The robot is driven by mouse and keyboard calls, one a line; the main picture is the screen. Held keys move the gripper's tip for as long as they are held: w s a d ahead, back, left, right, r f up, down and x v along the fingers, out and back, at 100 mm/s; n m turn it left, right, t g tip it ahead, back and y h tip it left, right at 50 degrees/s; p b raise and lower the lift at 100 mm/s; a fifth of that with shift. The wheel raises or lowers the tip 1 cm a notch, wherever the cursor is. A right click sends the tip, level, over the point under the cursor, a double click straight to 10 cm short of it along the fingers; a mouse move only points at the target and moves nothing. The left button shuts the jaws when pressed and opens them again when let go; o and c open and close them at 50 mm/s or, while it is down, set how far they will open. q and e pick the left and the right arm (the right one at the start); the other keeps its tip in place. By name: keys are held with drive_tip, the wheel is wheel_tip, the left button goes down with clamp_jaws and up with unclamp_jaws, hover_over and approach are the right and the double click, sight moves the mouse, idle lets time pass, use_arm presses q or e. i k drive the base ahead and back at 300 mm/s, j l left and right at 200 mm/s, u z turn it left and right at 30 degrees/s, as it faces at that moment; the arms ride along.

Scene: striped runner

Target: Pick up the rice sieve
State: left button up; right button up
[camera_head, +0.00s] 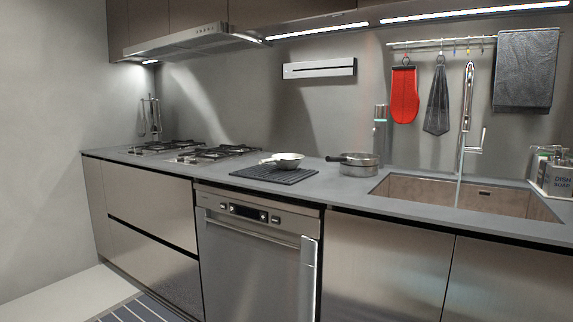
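A white bowl-shaped vessel (288,160) with a short piece sticking out to the left sits on a dark ribbed mat (252,173) on the counter. It looks like the rice sieve, but it is too small here to see any holes. A round steel pan (361,166) with a dark handle pointing left stands on the bare counter to its right. Neither of my grippers is in view, and nothing touches the bowl except the mat under it.
A gas hob (205,154) is on the counter at left. A sink (459,199) with a tall faucet (466,115) and soap bottles (556,180) are at right. A dishwasher (258,262) is below the mat. A striped runner (140,309) lies on the floor at lower left.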

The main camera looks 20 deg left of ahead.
sight(285, 161)
drive_tip(key=i, duration=0.25)
drive_tip(key=i+u, duration=0.4)
drive_tip(key=i, duration=0.15)
drive_tip(key=i+l+u, duration=0.35)
drive_tip(key=i, duration=0.2)
drive_tip(key=i+j, duration=0.05)
